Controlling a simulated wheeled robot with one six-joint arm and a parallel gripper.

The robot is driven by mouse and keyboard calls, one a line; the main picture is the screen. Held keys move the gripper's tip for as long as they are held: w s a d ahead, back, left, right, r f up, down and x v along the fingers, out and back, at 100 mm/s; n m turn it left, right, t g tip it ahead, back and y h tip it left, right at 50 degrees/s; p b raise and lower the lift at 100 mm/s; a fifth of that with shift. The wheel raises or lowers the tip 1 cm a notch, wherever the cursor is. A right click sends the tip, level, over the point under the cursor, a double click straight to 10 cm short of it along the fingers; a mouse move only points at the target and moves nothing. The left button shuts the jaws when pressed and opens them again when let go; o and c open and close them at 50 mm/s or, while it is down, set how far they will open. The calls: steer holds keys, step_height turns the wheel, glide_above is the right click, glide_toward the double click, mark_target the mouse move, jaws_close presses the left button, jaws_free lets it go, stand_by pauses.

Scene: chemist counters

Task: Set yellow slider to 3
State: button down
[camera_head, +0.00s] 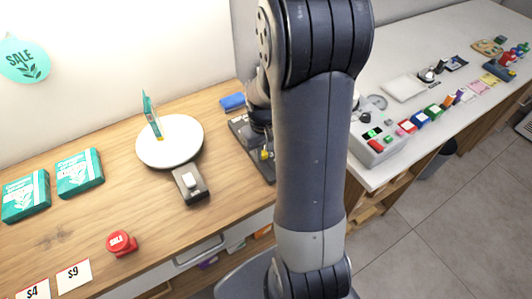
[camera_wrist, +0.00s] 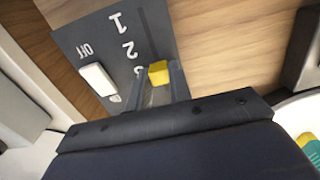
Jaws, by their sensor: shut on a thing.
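The yellow slider (camera_wrist: 158,73) is a small block on a dark grey panel (camera_wrist: 85,35) marked 1, 2 and a partly hidden 3. In the wrist view the block lies between the fingertips of my gripper (camera_wrist: 160,82), which is shut on it. It stands level with the partly hidden 3, at the near end of the track. A white switch (camera_wrist: 97,79) with the word OFF sits beside the scale. In the head view the panel (camera_head: 264,173) lies on the wooden counter, partly behind my arm, and the yellow slider (camera_head: 265,154) shows small.
A round white plate (camera_head: 170,148) with an upright green card and a grey box with a white switch (camera_head: 190,182) stand left of the panel. A blue item (camera_head: 232,102) lies behind it. A red button (camera_head: 121,243) is at the front. A white counter with several small items is right.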

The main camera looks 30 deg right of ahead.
mark_target(271, 169)
steer(key=c, duration=1.3)
jaws_free()
step_height(271, 169, up, 11)
steer(key=shift+f, duration=0.1)
step_height(271, 169, down, 11)
steer(key=shift+s+f, duration=0.1)
steer(key=shift+s, duration=0.05)
steer(key=shift+s+d+r, duration=0.1)
steer(key=shift+s+r, duration=0.05)
steer(key=shift+s, duration=0.5)
steer(key=shift+s+r, duration=0.1)
steer(key=shift+s, duration=1.25)
